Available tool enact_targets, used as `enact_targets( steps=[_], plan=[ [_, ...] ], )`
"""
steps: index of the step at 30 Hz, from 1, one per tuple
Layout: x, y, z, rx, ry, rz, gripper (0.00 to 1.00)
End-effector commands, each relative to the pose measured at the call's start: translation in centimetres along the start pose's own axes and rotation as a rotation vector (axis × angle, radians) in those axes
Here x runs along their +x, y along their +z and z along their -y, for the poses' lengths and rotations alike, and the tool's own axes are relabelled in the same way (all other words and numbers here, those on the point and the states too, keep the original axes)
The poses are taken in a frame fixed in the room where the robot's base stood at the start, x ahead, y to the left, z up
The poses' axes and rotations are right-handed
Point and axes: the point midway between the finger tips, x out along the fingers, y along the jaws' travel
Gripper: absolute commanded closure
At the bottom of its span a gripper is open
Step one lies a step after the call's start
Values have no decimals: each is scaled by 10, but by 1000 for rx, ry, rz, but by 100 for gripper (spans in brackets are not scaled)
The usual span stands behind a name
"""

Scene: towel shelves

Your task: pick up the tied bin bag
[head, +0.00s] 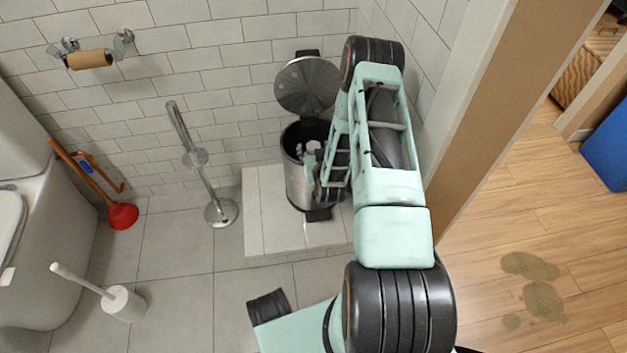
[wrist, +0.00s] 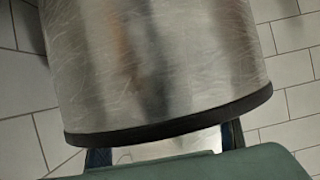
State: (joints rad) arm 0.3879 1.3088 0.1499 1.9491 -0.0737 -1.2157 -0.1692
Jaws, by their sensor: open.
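I cannot make out a tied bin bag clearly in either view. A round steel bin (head: 296,180) stands with its lid (head: 305,85) tipped open against the tiled wall. My gripper (head: 312,150) is at the bin's mouth, and my arm hides the bin's right side. Small pale shapes show at the mouth, and I cannot tell whether they are bag or gripper. In the wrist view the bin's scratched steel wall (wrist: 160,60) with a dark rim fills the middle. My gripper's fingers (wrist: 165,147) are open and spread below that rim, with a pale patch between them.
The bin stands on a low tiled step (head: 265,215). To its left are a chrome stand (head: 205,180), a red plunger (head: 122,215), a toilet brush (head: 122,303) and a toilet (head: 50,260). A wooden door frame (head: 500,110) rises on the right.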

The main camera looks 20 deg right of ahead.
Motion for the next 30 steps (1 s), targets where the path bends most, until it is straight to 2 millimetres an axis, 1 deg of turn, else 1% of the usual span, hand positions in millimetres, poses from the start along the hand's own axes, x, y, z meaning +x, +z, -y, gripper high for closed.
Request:
enact_targets(
  steps=[1,3,11,14,26,27,30],
  plan=[
    [8,2,0,1,1,-2,45],
    [14,1,0,1,1,-2,45],
    [16,-1,0,0,0,-1,45],
    [16,-1,0,0,0,-1,54],
    [16,-1,0,0,0,-1,98],
    [16,-1,0,0,0,-1,100],
    [16,-1,0,0,0,-1,100]
  ],
)
